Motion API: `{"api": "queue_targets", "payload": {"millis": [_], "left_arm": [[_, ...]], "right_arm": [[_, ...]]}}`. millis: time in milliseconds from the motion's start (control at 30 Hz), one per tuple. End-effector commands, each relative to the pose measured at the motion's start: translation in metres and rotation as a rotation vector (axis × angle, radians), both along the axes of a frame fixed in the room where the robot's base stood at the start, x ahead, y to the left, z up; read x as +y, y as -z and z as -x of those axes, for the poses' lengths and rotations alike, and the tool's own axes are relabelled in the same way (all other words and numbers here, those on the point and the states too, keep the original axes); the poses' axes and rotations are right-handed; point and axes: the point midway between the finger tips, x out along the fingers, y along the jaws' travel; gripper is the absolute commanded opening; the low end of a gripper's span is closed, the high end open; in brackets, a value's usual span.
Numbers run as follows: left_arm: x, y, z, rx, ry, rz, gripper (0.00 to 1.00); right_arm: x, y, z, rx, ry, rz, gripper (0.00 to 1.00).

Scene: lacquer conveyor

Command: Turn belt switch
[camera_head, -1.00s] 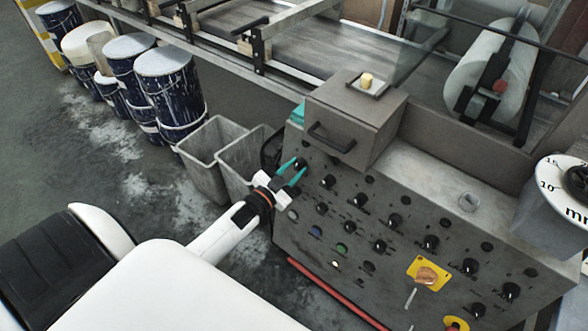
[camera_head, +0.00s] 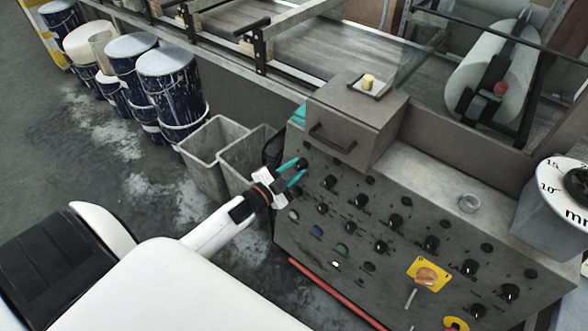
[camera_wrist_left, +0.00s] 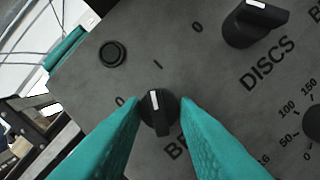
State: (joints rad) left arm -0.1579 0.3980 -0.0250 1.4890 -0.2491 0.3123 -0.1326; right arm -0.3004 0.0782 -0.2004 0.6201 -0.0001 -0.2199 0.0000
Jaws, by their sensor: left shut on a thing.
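My left gripper (camera_head: 293,175) is at the upper left of the grey control panel (camera_head: 300,235), with its teal fingers against the panel. In the left wrist view the fingers (camera_wrist_left: 160,112) are shut on a black rotary switch (camera_wrist_left: 158,103), one on each side. A white mark on the switch points up in that view, between the "0" and "I" marks. The label below the switch starts with "BE"; the rest is hidden by a finger. In the head view the switch (camera_head: 301,164) is partly covered by the fingers. My right gripper is not in view.
A black knob labelled DISCS (camera_wrist_left: 252,22) and a round black button (camera_wrist_left: 112,54) are close beside the switch. A grey box with a handle (camera_head: 345,120) juts out above the panel. Grey bins (camera_head: 205,165) stand left of it. The conveyor (camera_head: 330,50) runs behind.

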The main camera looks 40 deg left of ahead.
Motion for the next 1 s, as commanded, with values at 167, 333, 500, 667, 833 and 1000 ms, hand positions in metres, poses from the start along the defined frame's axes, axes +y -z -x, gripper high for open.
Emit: {"api": "queue_targets", "payload": {"millis": [167,333,500,667,833,1000], "left_arm": [[0.0,0.001,0.0,0.001,0.0,-0.003,0.05],[0.0,0.001,0.0,0.001,0.0,-0.001,0.49],[0.0,0.0,0.0,0.001,0.001,-0.001,0.49],[0.0,0.001,0.003,0.001,0.0,0.0,0.49],[0.005,0.002,0.026,0.003,0.0,-0.001,0.49],[0.011,0.003,0.063,0.004,0.0,0.0,0.49]], "right_arm": [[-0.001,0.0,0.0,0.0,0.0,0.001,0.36],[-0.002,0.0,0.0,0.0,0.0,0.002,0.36],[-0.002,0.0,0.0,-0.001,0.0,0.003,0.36],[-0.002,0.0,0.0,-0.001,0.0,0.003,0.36],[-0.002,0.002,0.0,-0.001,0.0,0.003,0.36],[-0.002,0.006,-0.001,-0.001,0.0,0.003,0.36]]}}
